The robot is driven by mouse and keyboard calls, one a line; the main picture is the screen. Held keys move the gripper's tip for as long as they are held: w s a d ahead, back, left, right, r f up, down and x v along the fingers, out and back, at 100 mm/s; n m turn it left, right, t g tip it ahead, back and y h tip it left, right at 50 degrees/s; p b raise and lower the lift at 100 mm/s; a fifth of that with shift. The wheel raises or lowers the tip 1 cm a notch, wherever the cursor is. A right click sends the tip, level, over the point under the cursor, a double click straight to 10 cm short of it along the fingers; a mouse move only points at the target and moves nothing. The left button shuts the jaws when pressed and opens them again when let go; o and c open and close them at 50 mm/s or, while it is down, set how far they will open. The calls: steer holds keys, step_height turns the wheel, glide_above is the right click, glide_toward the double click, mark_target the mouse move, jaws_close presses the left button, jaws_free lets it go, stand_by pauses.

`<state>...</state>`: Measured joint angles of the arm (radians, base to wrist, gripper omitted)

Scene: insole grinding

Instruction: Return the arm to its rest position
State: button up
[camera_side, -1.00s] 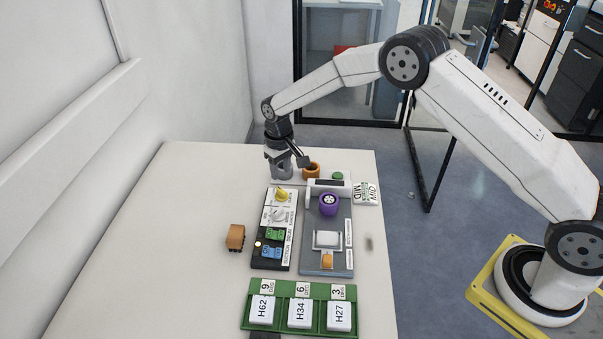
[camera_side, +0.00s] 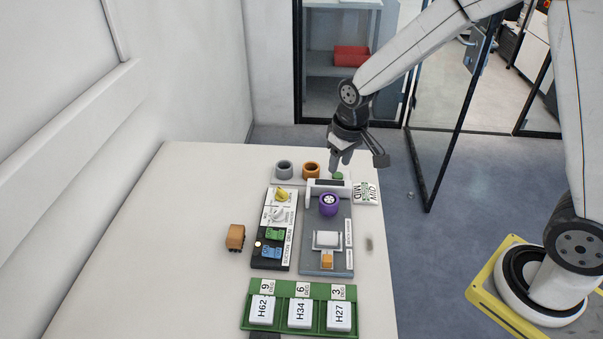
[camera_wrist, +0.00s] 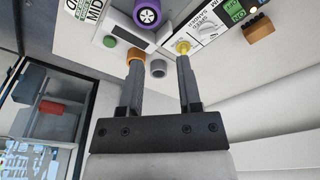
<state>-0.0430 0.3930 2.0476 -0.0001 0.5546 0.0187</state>
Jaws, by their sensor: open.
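My gripper (camera_side: 352,158) is above the far right part of the table, near the back end of the grinding station. In the wrist view my gripper (camera_wrist: 160,75) has its two fingers spread apart with nothing held between them. The grinder unit (camera_side: 343,225) has a purple wheel (camera_side: 329,204) and a green button (camera_side: 338,176), just below my gripper in the side view.
A green tray (camera_side: 280,328) with labelled white blocks is at the front. A brown block (camera_side: 236,237) sits at left. The table's left part (camera_side: 150,240) is clear.

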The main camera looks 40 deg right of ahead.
steer(key=s+d+r+t, duration=0.1)
steer(key=s, duration=1.2)
steer(key=shift+s+d, duration=0.25)
steer(key=shift+d, duration=0.15)
